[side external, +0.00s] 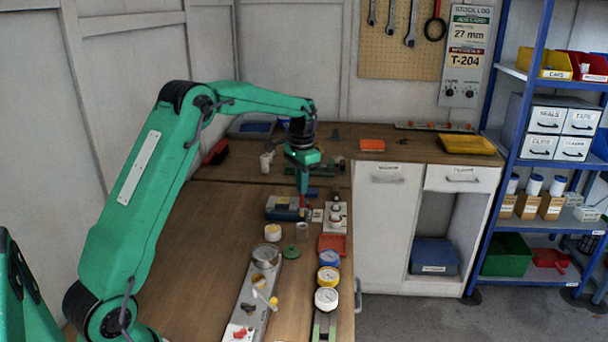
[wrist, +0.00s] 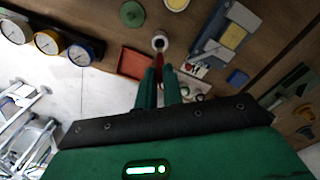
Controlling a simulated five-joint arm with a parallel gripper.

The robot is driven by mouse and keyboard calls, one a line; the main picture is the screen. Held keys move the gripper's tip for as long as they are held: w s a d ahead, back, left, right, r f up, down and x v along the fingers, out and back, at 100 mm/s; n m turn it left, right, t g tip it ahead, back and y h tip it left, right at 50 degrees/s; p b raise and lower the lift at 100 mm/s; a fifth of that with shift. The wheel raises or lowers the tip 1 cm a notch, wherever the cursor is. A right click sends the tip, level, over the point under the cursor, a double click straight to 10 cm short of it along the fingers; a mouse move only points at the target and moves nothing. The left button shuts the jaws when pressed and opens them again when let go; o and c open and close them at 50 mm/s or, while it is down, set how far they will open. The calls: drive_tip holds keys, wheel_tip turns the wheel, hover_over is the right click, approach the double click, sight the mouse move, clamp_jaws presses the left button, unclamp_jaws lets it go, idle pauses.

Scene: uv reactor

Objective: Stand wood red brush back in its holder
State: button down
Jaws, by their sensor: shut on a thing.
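My gripper (side external: 303,188) points down above the bench, with its fingers shut on the red wooden brush. In the wrist view my gripper's fingers (wrist: 159,84) are close together, and the red brush (wrist: 158,62) shows between and beyond their tips. Only a little of the brush (side external: 304,203) shows below the fingers in the side view. A small round grey cup (side external: 301,230), which looks like the holder, stands upright on the bench nearer the side camera. In the wrist view the cup (wrist: 160,42) shows a dark opening just beyond the brush; I cannot tell whether they touch.
A red tray (side external: 332,243) and a green knobbed piece (side external: 291,252) lie close to the cup. A cream-topped jar (side external: 272,232) stands left of it. A blue-grey box (side external: 285,208) lies near my gripper. Three gauges (side external: 328,277) line the bench edge. Bare wood lies at left.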

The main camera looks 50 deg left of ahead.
sight(302, 212)
drive_tip(key=shift+f, duration=0.7)
drive_tip(key=shift+f, duration=3.1)
idle(1.6)
drive_tip(key=c, duration=1.5)
unclamp_jaws()
drive_tip(key=shift+o, duration=0.2)
drive_tip(key=shift+r, duration=0.1)
drive_tip(key=shift+r, duration=3.85)
